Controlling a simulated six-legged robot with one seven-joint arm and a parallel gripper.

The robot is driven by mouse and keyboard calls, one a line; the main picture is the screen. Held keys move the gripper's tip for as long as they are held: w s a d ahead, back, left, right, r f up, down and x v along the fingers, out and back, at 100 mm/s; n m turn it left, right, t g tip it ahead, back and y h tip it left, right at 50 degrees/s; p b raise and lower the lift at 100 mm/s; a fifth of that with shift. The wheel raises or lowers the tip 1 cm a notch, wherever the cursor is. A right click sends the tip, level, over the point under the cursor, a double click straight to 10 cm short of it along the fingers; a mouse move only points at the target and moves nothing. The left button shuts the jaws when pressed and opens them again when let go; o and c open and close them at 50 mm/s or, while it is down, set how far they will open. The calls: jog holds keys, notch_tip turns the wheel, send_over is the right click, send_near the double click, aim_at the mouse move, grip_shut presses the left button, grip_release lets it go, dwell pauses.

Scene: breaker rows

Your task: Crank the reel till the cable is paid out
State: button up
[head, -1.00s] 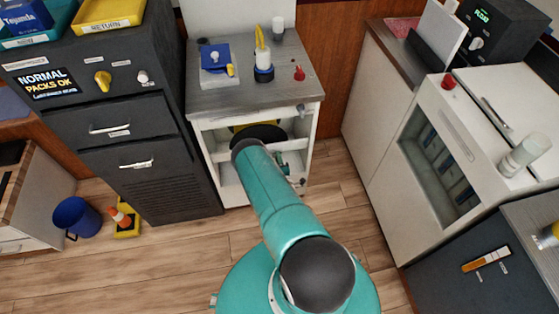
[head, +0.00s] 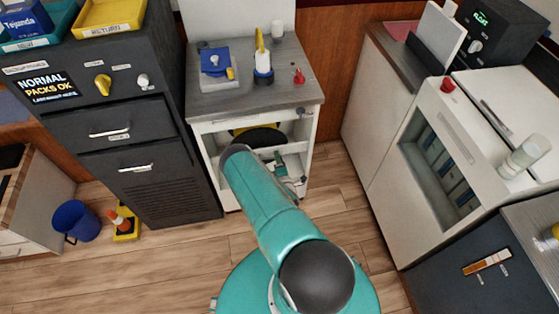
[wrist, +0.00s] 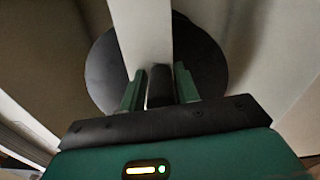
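The reel (head: 258,137), with a black disc and a yellow part, sits in the open front of the low white cabinet. In the wrist view its dark round disc (wrist: 208,68) fills the middle, with a pale upright bar (wrist: 146,30) in front of it. My gripper (wrist: 160,84) has its two green fingers on either side of a short dark cylinder, the crank handle (wrist: 160,92), close against it. In the head view my arm covers part of the reel, and the gripper shows only partly inside the cabinet. I cannot make out the cable.
The cabinet top (head: 285,92) holds a blue item on a grey block, a white-and-blue holder and a red knob. A dark drawer cabinet (head: 165,180) stands close on the left, white units (head: 375,110) on the right. Wood floor (head: 335,195) is clear in front.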

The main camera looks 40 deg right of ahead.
jog(key=shift+o, duration=0.7)
jog(key=shift+s+d, duration=0.1)
jog(key=shift+s, duration=0.05)
jog(key=shift+s, duration=0.25)
jog(key=v, duration=1.3)
jog(key=shift+a, duration=0.3)
